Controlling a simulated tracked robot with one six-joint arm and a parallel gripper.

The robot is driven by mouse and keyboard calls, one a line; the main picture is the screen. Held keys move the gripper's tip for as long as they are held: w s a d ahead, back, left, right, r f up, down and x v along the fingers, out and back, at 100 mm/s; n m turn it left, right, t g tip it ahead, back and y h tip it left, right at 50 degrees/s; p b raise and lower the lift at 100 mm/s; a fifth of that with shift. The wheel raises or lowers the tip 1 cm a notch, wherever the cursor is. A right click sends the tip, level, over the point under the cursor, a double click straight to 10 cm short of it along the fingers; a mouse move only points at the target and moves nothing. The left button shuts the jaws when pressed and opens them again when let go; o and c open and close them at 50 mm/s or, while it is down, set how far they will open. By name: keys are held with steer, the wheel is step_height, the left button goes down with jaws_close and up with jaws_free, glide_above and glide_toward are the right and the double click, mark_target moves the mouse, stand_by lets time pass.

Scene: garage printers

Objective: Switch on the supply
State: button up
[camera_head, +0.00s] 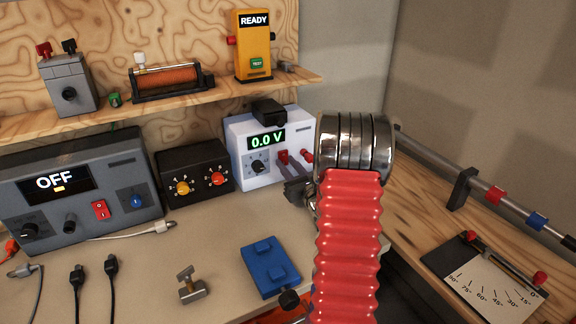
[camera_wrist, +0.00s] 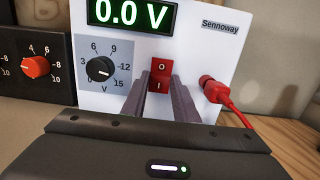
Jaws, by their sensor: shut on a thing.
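The white supply (camera_head: 240,150) has a green 0.0 V display, a black voltage knob (camera_wrist: 100,69) and a red rocker switch (camera_wrist: 161,70) marked O and I. It stands at the back of the bench in the head view and fills the wrist view. My gripper (camera_wrist: 161,88) is at its front face, with one finger on each side of the switch. The jaws are shut on the switch; the fingers partly hide its lower sides. My arm hides part of the bench in the head view.
A red plug and lead (camera_wrist: 225,97) sit close right of the switch. A black box with two knobs (camera_head: 195,172) stands left of the supply. A grey unit reading OFF (camera_head: 88,205) is further left. A blue block (camera_head: 270,265) lies in front.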

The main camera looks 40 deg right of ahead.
mark_target(283, 133)
stand_by(0.3)
steer(key=o, duration=1.1)
steer(key=shift+c, duration=0.2)
steer(key=shift+r, duration=4.95)
